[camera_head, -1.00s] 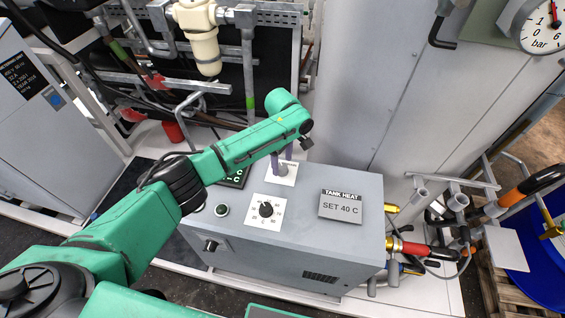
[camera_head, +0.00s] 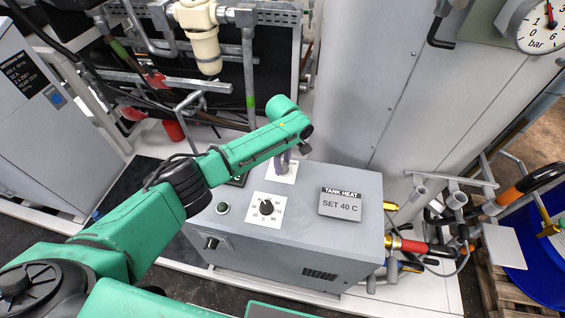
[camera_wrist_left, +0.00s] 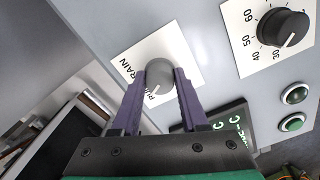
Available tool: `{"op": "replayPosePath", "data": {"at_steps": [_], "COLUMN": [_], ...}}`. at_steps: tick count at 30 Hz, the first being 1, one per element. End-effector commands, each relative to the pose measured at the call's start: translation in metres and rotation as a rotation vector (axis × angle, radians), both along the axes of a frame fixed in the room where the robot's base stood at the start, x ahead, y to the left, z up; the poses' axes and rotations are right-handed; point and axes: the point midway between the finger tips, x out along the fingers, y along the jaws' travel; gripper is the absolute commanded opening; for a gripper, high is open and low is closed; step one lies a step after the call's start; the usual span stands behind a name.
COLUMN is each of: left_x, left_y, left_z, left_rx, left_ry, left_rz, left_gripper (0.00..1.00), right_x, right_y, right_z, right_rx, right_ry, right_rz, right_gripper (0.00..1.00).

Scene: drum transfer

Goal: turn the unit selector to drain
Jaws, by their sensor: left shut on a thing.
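The unit selector is a round grey knob (camera_wrist_left: 159,75) on a white plate marked DRAIN and another partly hidden word, in the left wrist view. My left gripper (camera_wrist_left: 160,86) has its two purple fingers on either side of the knob, shut on it. In the head view the left gripper (camera_head: 283,162) points down at the selector's white plate (camera_head: 291,175) on top of the grey cabinet (camera_head: 340,245). The fingers and arm hide the knob there. The knob's pointer mark seems to face the lower word, partly covered. My right gripper is not in view.
A black temperature dial (camera_head: 266,207) sits on the same cabinet top, near a TANK HEAT sign (camera_head: 340,204) reading SET 40 C. A green push button (camera_head: 222,208) and a dark display (camera_head: 237,180) are close by. A tall grey cabinet wall (camera_head: 365,80) stands behind.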

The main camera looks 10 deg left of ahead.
Motion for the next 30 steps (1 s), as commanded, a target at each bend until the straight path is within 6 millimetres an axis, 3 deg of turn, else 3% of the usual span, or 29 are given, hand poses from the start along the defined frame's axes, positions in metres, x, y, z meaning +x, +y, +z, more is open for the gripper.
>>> {"op": "replayPosePath", "data": {"at_steps": [12,30], "left_x": [0.000,0.001], "left_y": [0.000,0.000], "left_z": [0.003,0.002], "left_rx": [-0.002,-0.001], "left_ry": [0.001,-0.002], "left_rz": [-0.283,-0.819], "left_gripper": [0.00,0.00], "right_x": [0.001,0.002], "right_y": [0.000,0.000], "right_z": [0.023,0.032], "right_rx": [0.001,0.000], "right_ry": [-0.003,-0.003], "right_rz": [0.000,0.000], "right_gripper": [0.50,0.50]}}
